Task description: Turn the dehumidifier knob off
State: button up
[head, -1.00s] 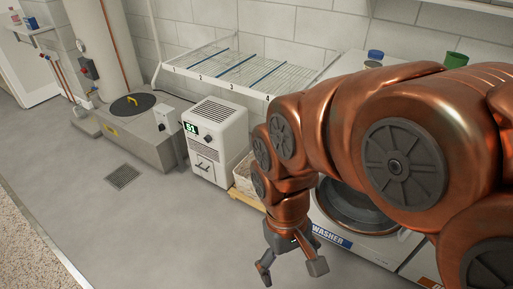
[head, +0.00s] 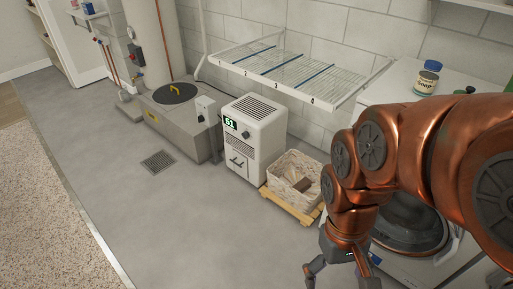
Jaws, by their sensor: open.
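The white dehumidifier (head: 254,139) stands on the floor near the block wall, left of the middle in the head view. It has a lit green display (head: 230,123) on its front and a dark round knob (head: 246,134) to the right of the display. The knob's exact setting is too small to read. My gripper (head: 340,281) is open and empty at the bottom, right of the dehumidifier and well apart from it. Its fingertips are partly cut off by the frame's lower edge.
A basket (head: 292,172) on a wooden pallet stands right of the dehumidifier. A washer (head: 412,222) is behind my arm. A sump box with a black lid (head: 174,94) is at the left. A wire rack (head: 300,72) juts from the wall above. The floor in front is clear.

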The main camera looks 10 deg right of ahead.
aim_at(245, 134)
jog(key=k, duration=0.6)
jog(key=u, duration=0.85)
jog(key=i, duration=0.65)
jog(key=u, duration=0.55)
jog(key=i, duration=1.15)
jog(key=z, duration=0.65)
